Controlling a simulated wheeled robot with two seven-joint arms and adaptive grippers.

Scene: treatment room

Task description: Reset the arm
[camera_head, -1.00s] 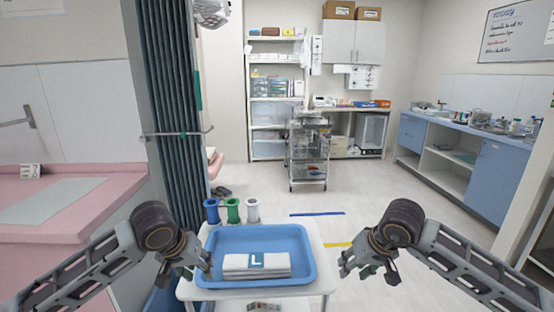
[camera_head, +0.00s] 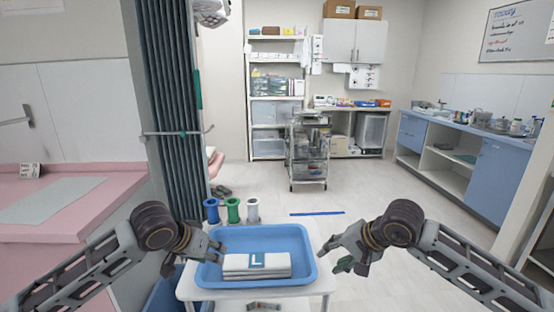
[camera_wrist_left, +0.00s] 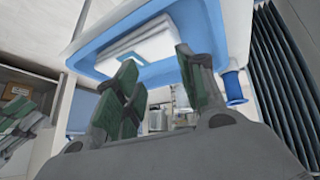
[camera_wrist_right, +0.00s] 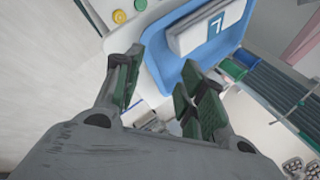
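My left gripper (camera_head: 215,250) is at the left rim of the blue tray (camera_head: 208,280), with its fingers toward the tray. In the left wrist view its fingers (camera_wrist_left: 160,92) stand apart with nothing between them. My right gripper (camera_head: 334,254) is just right of the tray, fingers pointing left toward it. In the right wrist view its fingers (camera_wrist_right: 158,85) are spread and empty. A folded white cloth stack (camera_head: 275,271) with a blue "L" label lies in the tray. Whether the left fingers touch the tray rim I cannot tell.
The tray stands on a small white table (camera_head: 318,285). A pink counter (camera_head: 60,215) and dark curtain (camera_head: 172,110) are at left.

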